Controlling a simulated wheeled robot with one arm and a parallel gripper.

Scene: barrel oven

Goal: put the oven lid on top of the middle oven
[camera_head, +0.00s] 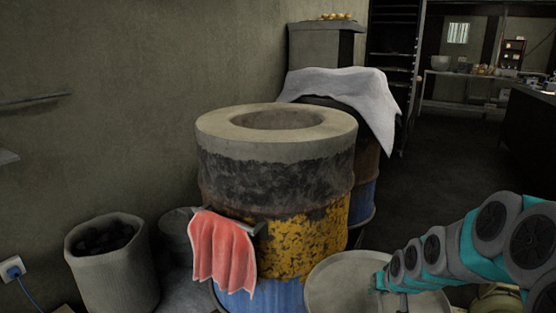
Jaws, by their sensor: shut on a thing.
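The nearest barrel oven (275,175) stands in the centre of the head view. It has a thick grey rim, a round open top, and worn yellow and blue paint below. The oven lid (338,287) is a round, pale grey disc at the lower right of this oven, below its rim. My gripper (380,282) is at the lid's right edge and shut on it. The fingertips are small and partly hidden. The lid's lower part is cut off by the picture's bottom edge.
A red cloth (222,250) hangs on the oven's front bar. Behind stands another barrel under a white cloth (345,88). A bin of dark lumps (112,262) is at the lower left, near the wall. The floor at the right is dark and open.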

